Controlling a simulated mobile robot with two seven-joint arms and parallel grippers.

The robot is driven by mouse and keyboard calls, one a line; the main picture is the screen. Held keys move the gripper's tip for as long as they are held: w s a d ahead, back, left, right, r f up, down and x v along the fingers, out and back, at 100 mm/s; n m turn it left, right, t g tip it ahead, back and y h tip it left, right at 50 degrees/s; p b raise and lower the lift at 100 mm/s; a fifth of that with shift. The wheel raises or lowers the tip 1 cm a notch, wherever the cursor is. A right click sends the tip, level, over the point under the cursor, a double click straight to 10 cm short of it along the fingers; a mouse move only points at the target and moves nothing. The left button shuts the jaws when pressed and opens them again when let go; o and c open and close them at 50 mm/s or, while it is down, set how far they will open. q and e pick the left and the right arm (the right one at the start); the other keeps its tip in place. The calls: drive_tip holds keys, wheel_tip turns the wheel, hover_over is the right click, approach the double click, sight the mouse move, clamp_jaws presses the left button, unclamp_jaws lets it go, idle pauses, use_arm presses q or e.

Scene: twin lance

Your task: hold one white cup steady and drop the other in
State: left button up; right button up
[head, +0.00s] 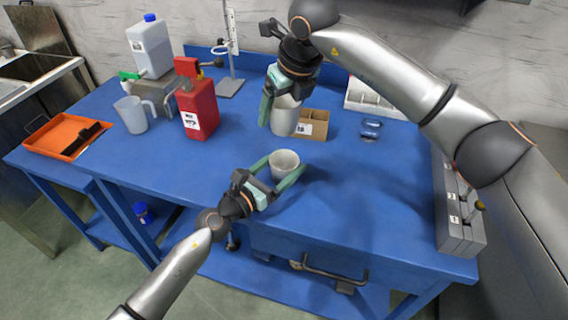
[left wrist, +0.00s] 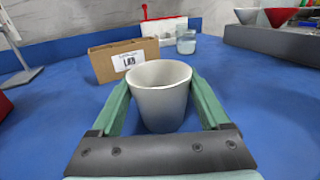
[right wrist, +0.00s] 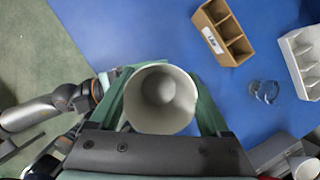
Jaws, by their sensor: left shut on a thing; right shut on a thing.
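One white cup (head: 285,161) stands upright on the blue table, with an open, empty-looking mouth. My left gripper (head: 281,171) is shut around its sides; the left wrist view shows this cup (left wrist: 162,100) between the green fingers. The other white cup (head: 284,120) is in my right gripper (head: 283,100), which is shut on it. It looks raised above the table, behind the first cup and apart from it in the head view. In the right wrist view this held cup (right wrist: 160,98) shows its open mouth and hides what lies beneath it.
A cardboard divider box (head: 314,125), a glass (head: 371,129) and a white rack (head: 375,98) stand behind and right. A red canister (head: 199,110), a clear jug (head: 131,115) and an orange tray (head: 62,136) are left. A grey case (head: 458,215) lies at the right edge.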

sight(293, 123)
drive_tip(key=shift+f, duration=5.25)
drive_tip(key=o, duration=1.1)
drive_tip(key=shift+o, duration=0.2)
drive_tip(key=shift+r, duration=0.1)
drive_tip(key=v, duration=1.2)
use_arm(q)
drive_tip(key=o, duration=1.2)
drive_tip(key=shift+c, duration=0.2)
